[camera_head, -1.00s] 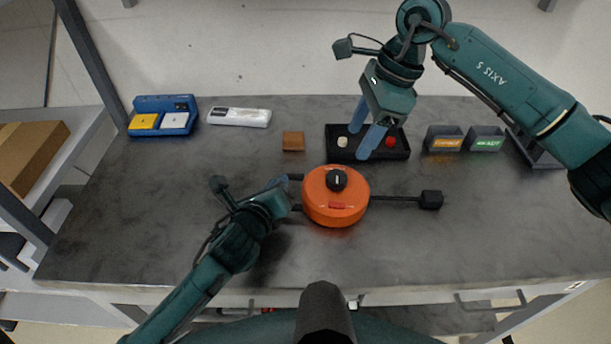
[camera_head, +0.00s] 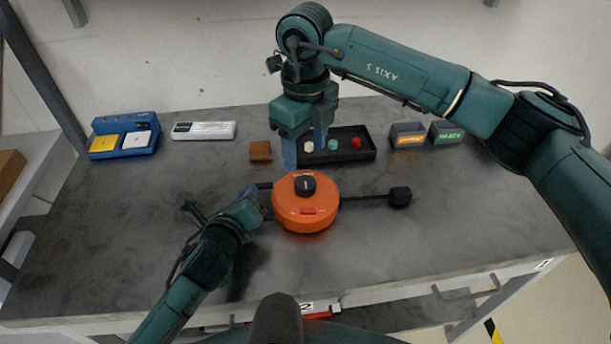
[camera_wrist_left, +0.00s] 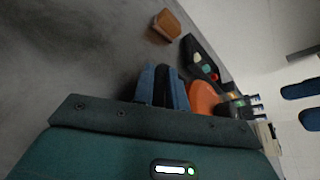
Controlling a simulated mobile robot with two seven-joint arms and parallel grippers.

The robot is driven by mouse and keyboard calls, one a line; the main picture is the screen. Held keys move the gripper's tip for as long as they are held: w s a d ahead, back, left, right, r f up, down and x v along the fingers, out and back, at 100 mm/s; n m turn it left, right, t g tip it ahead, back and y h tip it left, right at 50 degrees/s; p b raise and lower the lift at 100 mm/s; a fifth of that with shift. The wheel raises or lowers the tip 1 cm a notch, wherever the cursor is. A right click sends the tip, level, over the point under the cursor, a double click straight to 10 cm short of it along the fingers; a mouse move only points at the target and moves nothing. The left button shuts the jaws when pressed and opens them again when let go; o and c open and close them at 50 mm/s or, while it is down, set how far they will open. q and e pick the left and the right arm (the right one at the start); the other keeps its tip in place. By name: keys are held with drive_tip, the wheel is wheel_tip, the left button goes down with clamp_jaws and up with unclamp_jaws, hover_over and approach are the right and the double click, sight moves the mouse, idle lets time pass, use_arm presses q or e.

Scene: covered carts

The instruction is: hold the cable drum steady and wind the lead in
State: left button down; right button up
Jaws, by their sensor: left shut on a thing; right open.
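The orange cable drum (camera_head: 290,212) stands on the grey table with a black knob (camera_head: 305,185) on top. Its black lead (camera_head: 368,199) runs out to the right and ends in a black plug (camera_head: 400,197). My left gripper (camera_head: 257,196) is at the drum's left side, shut on a dark handle. In the left wrist view a dark bar (camera_wrist_left: 163,86) sits between the blue fingers, with the drum (camera_wrist_left: 203,97) beside them. My right gripper (camera_head: 305,148) is open and empty, pointing down above and behind the drum, in front of part of the black tray.
Behind the drum lie a brown block (camera_head: 260,151) and a black tray (camera_head: 366,154) with white, teal and red pieces. Two small labelled bins (camera_head: 408,135) (camera_head: 446,132) stand at right. A white device (camera_head: 204,131) and a blue holder (camera_head: 125,123) are back left. The front right is clear.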

sight(306, 181)
wheel_tip(306, 181, down, 8)
drive_tip(key=shift+f, duration=0.1)
idle(0.4)
drive_tip(key=c, duration=1)
